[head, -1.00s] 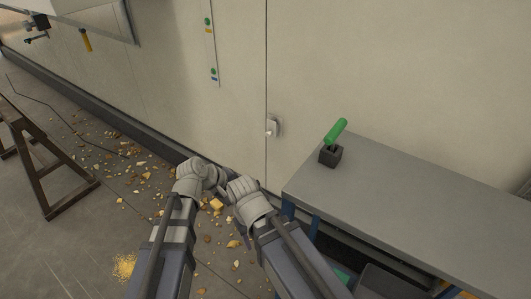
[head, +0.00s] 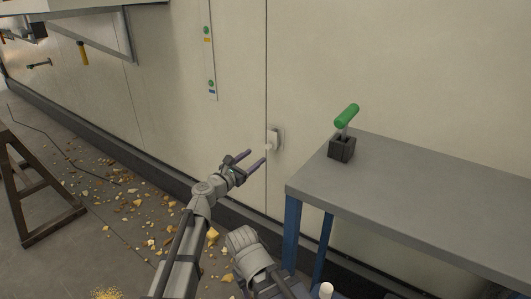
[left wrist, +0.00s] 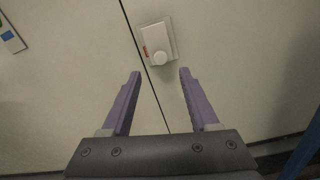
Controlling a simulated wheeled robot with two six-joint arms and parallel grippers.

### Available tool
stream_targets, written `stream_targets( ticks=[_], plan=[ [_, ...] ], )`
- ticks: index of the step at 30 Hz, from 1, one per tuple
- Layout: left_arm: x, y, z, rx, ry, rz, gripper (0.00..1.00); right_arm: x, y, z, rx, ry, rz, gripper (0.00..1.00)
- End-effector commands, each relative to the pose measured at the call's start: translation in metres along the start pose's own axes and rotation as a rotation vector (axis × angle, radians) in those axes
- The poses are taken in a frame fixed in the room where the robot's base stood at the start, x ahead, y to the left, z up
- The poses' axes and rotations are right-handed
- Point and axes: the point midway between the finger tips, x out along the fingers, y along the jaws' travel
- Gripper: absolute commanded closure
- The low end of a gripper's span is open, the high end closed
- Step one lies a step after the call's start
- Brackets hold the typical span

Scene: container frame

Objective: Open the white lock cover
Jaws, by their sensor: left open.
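The white lock cover (head: 277,139) is a small white piece on the beige wall, beside the vertical seam. In the left wrist view the cover (left wrist: 156,40) shows a red label and a round knob at its lower part. My left gripper (head: 257,158) is open and empty, its purple fingers pointing at the cover from the lower left. In the left wrist view its fingertips (left wrist: 160,73) lie either side of the picture middle, just below the knob, seemingly apart from it. My right arm shows low in the head view, but its gripper fingers cannot be made out.
A grey table (head: 420,190) with blue legs stands right of the cover. On it is a black box with a green-handled lever (head: 345,118). Yellowish rubble (head: 130,205) lies on the floor at left, near a brown trestle (head: 40,195).

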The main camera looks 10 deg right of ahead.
Motion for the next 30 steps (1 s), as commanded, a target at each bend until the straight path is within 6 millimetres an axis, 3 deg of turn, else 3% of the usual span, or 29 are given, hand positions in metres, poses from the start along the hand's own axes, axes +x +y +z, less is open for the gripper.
stream_targets(
  ticks=[8, 18, 28, 30],
  plan=[
    [0.023, 0.000, 0.000, 0.003, 0.000, -0.003, 0.39, 0.000, 0.000, 0.000, 0.000, 0.000, 0.000, 0.50],
    [0.072, 0.001, 0.000, 0.004, 0.001, -0.002, 0.39, 0.000, 0.000, 0.000, 0.000, 0.000, 0.000, 0.50],
    [0.077, -0.001, 0.000, 0.005, 0.001, -0.002, 0.39, 0.000, 0.000, 0.000, 0.000, 0.000, 0.000, 0.50],
    [0.077, -0.001, 0.000, 0.005, 0.001, -0.002, 0.46, 0.000, 0.000, 0.000, 0.000, 0.000, 0.000, 0.50]
  ],
)
